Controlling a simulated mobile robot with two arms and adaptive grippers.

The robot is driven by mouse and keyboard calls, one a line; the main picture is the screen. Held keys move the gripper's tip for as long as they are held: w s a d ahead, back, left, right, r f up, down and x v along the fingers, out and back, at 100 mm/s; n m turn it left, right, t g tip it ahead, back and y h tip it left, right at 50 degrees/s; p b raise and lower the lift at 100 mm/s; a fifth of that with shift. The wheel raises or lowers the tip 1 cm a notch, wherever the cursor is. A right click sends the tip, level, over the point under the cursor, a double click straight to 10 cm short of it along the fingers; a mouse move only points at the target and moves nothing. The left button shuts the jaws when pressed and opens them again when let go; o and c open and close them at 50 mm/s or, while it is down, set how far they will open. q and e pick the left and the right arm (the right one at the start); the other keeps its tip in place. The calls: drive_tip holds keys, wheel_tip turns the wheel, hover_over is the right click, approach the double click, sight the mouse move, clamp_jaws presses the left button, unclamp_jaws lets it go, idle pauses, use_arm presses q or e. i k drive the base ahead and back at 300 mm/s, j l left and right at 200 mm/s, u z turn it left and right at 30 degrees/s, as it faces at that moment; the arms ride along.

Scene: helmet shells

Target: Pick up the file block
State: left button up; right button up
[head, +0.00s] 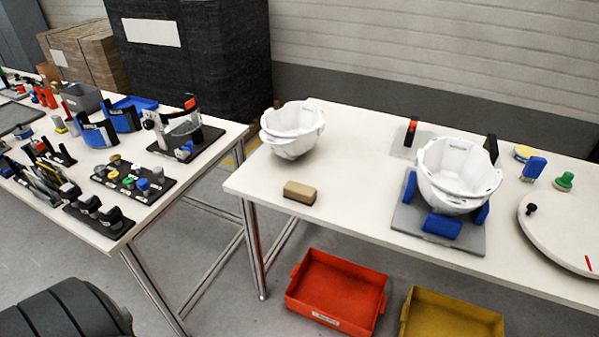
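The file block appears to be the small tan block (300,192) with a darker lower layer. It lies flat near the front left edge of the right-hand white table (345,190), with clear space around it. Neither of my grippers shows in the head view. Nothing touches or covers the block.
A white helmet shell (292,130) stands behind the block. Another shell (458,175) sits in a grey fixture with blue pads (442,225). A round white disc (570,225) lies at right. Red (336,293) and yellow (450,316) bins stand below. The left table (190,190) is crowded with tools.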

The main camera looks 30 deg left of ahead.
sight(306, 195)
drive_tip(key=u, duration=1.05)
